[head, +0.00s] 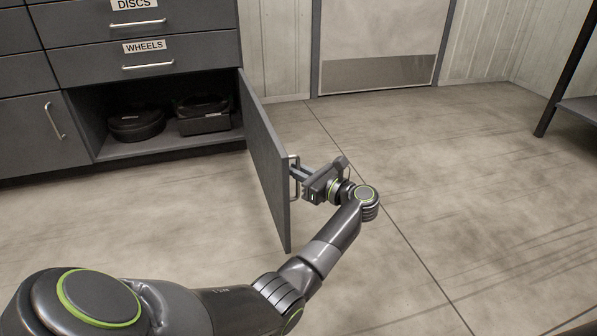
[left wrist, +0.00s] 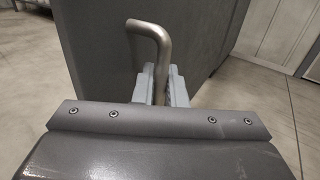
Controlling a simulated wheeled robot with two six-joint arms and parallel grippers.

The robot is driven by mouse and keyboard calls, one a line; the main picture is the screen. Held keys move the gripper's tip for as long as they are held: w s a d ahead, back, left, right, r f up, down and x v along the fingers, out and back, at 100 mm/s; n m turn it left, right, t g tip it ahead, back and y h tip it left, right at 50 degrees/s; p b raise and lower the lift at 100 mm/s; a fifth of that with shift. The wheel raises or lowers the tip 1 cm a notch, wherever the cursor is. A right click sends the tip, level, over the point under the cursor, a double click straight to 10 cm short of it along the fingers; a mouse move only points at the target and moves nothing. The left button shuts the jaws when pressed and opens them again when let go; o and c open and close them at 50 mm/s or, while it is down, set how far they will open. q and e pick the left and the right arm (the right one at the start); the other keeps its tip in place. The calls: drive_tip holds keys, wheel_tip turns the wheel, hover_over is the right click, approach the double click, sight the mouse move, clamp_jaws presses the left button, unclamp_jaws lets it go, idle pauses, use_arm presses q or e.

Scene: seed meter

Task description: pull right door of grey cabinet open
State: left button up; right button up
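The grey cabinet (head: 200,48) stands at the upper left in the head view. Its right door (head: 262,150) is swung wide open, sticking out from the cabinet front. The door's metal handle (head: 293,178) is on the face turned to the right. My left gripper (head: 298,174) is at this handle, and in the left wrist view the handle (left wrist: 150,32) passes between its two pale fingers (left wrist: 162,86). The fingers look closed around the bar, with the door panel (left wrist: 195,35) just behind. My right gripper is not in view.
The open compartment holds a dark round case (head: 136,124) and a dark box-like case (head: 203,115). The left door (head: 40,133) is shut. Floor (head: 450,180) right of the door is clear; a dark rack (head: 562,75) stands at far right.

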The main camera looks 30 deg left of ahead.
use_arm(q)
drive_tip(key=shift+o, duration=1.4)
drive_tip(key=shift+a, duration=0.2)
drive_tip(key=shift+d, duration=0.15)
drive_tip(key=s+d+p, duration=0.1)
drive_tip(key=d+p, duration=0.3)
drive_tip(key=d, duration=1.3)
drive_tip(key=shift+s, duration=0.35)
